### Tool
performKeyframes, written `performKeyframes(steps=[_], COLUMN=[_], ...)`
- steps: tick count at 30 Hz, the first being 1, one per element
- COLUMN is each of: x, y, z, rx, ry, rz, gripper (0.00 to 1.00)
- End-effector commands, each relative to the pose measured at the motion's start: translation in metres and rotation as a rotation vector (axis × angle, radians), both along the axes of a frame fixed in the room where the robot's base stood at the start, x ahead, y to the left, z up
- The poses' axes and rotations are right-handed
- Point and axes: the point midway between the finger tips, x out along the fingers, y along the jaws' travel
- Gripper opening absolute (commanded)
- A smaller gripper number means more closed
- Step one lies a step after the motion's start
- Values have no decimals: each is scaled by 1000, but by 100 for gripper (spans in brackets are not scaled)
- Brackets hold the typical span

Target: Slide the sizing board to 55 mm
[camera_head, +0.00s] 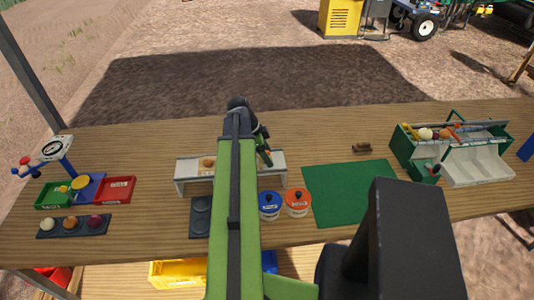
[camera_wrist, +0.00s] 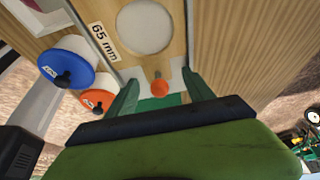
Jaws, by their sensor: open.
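The sizing board, a pale wooden plate (camera_wrist: 185,35) with a round hole and a "65 mm" label (camera_wrist: 102,38), fills the upper middle of the wrist view. An orange knob (camera_wrist: 159,88) sits at its near edge. My gripper (camera_wrist: 160,88) is open, with one green finger on each side of the knob; whether either finger touches it I cannot tell. In the head view my gripper (camera_head: 266,158) is over the right part of a white stand (camera_head: 184,178), and my arm hides the stand's middle. A small round tan thing (camera_head: 208,162) shows on the stand.
A blue-lidded jar (camera_head: 269,205) and an orange-lidded jar (camera_head: 297,203) stand close in front of the stand. A green mat (camera_head: 350,190) lies to the right, then a green toolbox (camera_head: 408,150). A scale (camera_head: 57,150) and red tray (camera_head: 115,190) are at left.

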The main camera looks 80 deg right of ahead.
Motion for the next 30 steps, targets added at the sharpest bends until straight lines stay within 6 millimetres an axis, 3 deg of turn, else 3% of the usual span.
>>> performKeyframes(steps=[8, 30], x=[0, 0], y=[0, 0], z=[2, 62], rx=[1, 1], ry=[0, -1], rz=[0, 0], gripper=[62, 62])
